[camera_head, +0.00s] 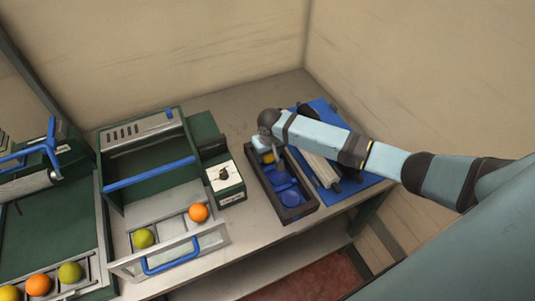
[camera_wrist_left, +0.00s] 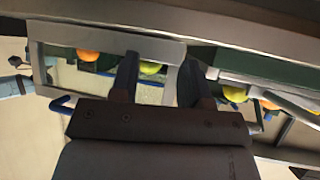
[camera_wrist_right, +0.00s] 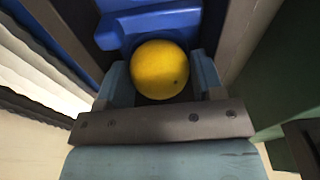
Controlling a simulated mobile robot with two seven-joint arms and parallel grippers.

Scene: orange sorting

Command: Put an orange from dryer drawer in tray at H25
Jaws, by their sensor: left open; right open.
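A yellow-orange fruit (camera_head: 268,157) sits at the far end of the dark tray (camera_head: 309,208) with blue cups. My right gripper (camera_wrist_right: 160,80) is open, its fingers on either side of this fruit (camera_wrist_right: 160,69); contact cannot be told. In the head view my right gripper (camera_head: 268,143) is over the tray's far end. The pulled-out dryer drawer (camera_head: 213,240) with a blue handle holds an orange fruit (camera_head: 198,212) and a yellow-green one (camera_head: 143,238). My left gripper (camera_wrist_left: 163,85) is open and empty, with fruits in view beyond its fingers. It is outside the head view.
A green box with a dial (camera_head: 226,184) stands between dryer and tray. A blue mat (camera_head: 345,187) with a pale roller-like tool (camera_head: 321,170) lies right of the tray. Another rack with several fruits (camera_head: 70,272) is at the lower left. Walls close off the back.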

